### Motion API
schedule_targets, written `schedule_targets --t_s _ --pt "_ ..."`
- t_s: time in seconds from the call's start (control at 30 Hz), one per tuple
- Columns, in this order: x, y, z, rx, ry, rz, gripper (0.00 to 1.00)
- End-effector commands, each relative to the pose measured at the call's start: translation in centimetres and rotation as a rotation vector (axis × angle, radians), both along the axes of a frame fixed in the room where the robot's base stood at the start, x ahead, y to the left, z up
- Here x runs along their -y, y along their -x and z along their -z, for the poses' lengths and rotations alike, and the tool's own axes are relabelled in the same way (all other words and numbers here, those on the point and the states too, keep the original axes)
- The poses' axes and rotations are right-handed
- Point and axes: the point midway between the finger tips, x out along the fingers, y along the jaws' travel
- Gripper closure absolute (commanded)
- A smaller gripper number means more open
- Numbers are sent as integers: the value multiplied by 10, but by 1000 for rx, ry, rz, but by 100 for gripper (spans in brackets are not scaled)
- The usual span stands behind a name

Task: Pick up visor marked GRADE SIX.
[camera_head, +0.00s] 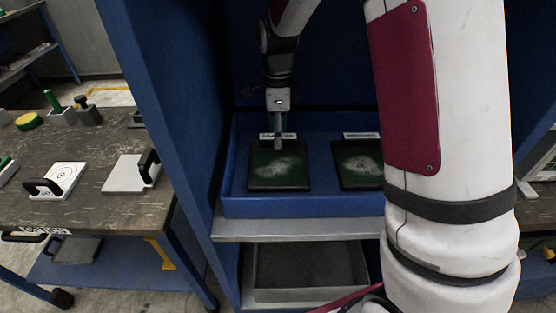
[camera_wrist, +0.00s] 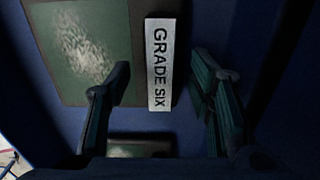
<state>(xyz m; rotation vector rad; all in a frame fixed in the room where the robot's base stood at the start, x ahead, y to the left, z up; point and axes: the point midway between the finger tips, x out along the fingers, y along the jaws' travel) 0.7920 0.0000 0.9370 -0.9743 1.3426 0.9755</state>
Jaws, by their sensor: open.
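The visor marked GRADE SIX shows in the wrist view as a dark green plate (camera_wrist: 85,50) with a pale scuffed patch. Its white label strip (camera_wrist: 160,62) stands along one edge and reads GRADE SIX. In the head view this appears to be the left dark plate (camera_head: 280,177) in the blue tray, lying flat. My gripper (camera_head: 279,142) is open over that plate's back edge. In the wrist view my gripper (camera_wrist: 160,82) has one finger on each side of the label strip. I cannot tell whether either finger touches it.
A second scuffed dark plate (camera_head: 359,166) lies to the right in the blue tray (camera_head: 300,206); my arm partly covers that side. Blue cabinet walls (camera_head: 175,110) enclose the tray. A grey bin (camera_head: 310,275) sits below. A workbench (camera_head: 100,212) with handled plates stands at left.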

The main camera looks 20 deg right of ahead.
Motion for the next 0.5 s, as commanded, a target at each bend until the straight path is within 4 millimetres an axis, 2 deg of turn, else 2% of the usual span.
schedule_targets --t_s 0.03,0.17,0.43,0.47,0.5 --pt "0 0 8 -2 0 0 52" --pt "0 0 20 0 0 0 52" --pt "0 0 22 1 0 0 52" --pt "0 0 22 1 0 0 56" --pt "0 0 22 1 0 0 65"
